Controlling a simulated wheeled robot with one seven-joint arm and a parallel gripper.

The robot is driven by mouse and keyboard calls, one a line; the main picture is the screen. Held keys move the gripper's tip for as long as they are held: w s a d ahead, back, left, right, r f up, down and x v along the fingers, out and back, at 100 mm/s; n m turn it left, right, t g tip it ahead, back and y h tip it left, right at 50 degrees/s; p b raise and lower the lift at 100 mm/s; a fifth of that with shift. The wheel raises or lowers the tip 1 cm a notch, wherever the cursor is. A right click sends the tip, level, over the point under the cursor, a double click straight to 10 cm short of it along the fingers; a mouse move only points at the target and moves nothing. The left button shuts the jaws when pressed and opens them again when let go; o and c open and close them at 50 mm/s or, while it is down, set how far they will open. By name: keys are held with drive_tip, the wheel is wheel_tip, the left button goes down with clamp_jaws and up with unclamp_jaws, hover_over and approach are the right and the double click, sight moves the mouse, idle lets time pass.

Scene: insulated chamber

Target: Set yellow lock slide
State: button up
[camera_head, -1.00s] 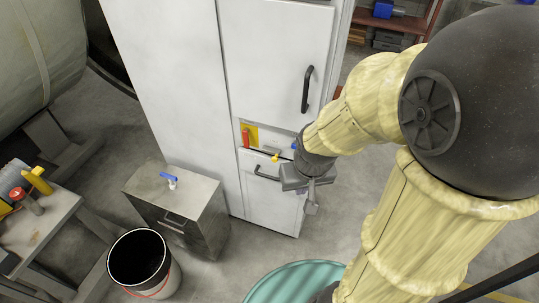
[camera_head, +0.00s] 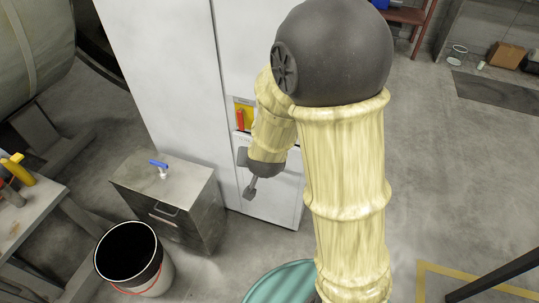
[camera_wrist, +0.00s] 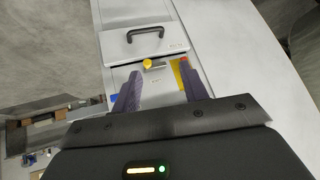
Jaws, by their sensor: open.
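In the wrist view the yellow knob of the lock slide (camera_wrist: 147,64) sits on a short metal bar on the white cabinet front, just beyond the gap between my fingertips. My gripper (camera_wrist: 160,75) is open and empty, with one dark finger on each side of that gap; it does not visibly touch the knob. In the head view my gripper (camera_head: 251,187) is low in front of the cabinet (camera_head: 170,80), and my arm hides the slide.
A yellow panel (camera_wrist: 180,77) with a red handle (camera_wrist: 184,63) is close by my right finger. A drawer with a black handle (camera_wrist: 146,31) lies beyond the knob. A metal box with a blue valve (camera_head: 158,163) and a bucket (camera_head: 130,252) stand left of my arm.

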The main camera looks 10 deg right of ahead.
wheel_tip(320, 180, down, 12)
drive_tip(key=w+a+m+t+h+b, duration=0.1)
drive_tip(key=a+m+t+h+b, duration=0.1)
drive_tip(key=t+h+b, duration=0.5)
drive_tip(key=m+h+b, duration=0.1)
drive_tip(key=h+b, duration=0.1)
drive_tip(key=b, duration=0.3)
drive_tip(key=shift+w+a+f+b, duration=0.15)
drive_tip(key=shift+a+f+b, duration=0.15)
drive_tip(key=shift+b, duration=0.1)
drive_tip(key=shift+w+d, duration=0.1)
drive_tip(key=x, duration=1.7)
drive_tip(key=shift+r+b, duration=0.3)
clamp_jaws()
